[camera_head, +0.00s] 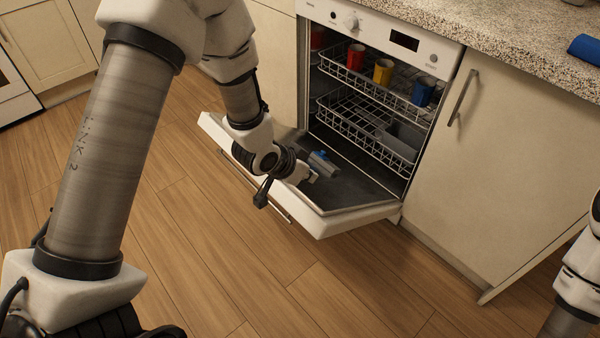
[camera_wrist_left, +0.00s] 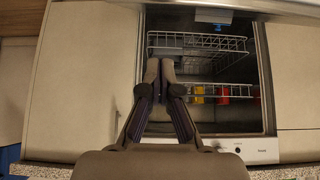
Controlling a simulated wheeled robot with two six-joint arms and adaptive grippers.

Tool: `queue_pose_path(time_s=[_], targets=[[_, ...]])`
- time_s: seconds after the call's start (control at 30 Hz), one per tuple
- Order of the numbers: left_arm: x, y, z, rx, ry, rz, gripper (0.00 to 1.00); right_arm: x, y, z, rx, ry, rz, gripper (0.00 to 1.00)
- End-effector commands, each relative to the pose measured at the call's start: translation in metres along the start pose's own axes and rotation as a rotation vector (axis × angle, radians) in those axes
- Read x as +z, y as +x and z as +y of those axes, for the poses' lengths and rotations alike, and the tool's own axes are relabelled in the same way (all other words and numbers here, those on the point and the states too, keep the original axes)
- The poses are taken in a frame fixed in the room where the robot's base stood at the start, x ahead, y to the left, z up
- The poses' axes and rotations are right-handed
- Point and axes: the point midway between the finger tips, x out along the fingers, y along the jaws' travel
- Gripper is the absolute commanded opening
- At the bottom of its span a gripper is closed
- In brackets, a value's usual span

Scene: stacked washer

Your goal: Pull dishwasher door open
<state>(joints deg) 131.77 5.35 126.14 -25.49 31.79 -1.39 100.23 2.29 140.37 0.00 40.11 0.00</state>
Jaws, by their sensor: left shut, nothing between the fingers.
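The dishwasher door (camera_head: 345,222) is swung down and wide open, its dark inner face up, lying close to level above the floor. A bar handle (camera_head: 284,213) shows along its outer side, partly hidden by my arm. My left gripper (camera_head: 312,176) is over the inner face near a small grey and blue dispenser (camera_head: 323,163); I cannot tell whether it touches the door. In the left wrist view its fingers (camera_wrist_left: 160,68) are together and empty, with the open dishwasher behind them. My right gripper is out of view; only part of that arm shows at the right edge.
Inside are an upper rack (camera_head: 352,80) with red (camera_head: 356,56), yellow (camera_head: 383,71) and blue (camera_head: 423,91) cups, and a lower rack (camera_head: 350,125). A cabinet (camera_head: 490,170) stands on the right under a speckled counter (camera_head: 500,30). The wooden floor (camera_head: 220,260) in front is clear.

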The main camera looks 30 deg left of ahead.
Motion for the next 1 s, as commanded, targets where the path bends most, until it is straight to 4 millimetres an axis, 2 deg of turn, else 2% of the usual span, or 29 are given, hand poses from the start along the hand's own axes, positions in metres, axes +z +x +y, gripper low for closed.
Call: queue_pose_path(time_s=[0.03, 0.17, 0.2, 0.3, 0.4, 0.8, 1.0], targets=[[0.003, 0.014, 0.001, 0.001, 0.003, -0.002, 0.0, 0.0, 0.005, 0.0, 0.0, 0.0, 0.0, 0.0], [0.006, 0.04, 0.001, 0.002, 0.0, -0.002, 0.0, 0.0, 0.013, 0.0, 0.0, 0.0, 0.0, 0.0], [0.016, 0.04, 0.001, 0.002, -0.005, -0.004, 0.0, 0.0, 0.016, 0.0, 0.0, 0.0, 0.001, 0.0], [0.029, 0.042, 0.0, 0.001, -0.002, -0.002, 0.0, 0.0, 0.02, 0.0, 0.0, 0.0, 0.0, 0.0], [0.037, 0.043, 0.0, 0.0, -0.002, 0.0, 0.0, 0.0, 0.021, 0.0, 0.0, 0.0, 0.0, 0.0], [0.04, 0.043, 0.0, 0.0, 0.0, 0.001, 0.0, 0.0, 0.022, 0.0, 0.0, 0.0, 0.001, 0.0], [0.048, 0.056, -0.005, 0.0, -0.002, 0.022, 0.0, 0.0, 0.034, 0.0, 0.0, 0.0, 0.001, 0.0]])
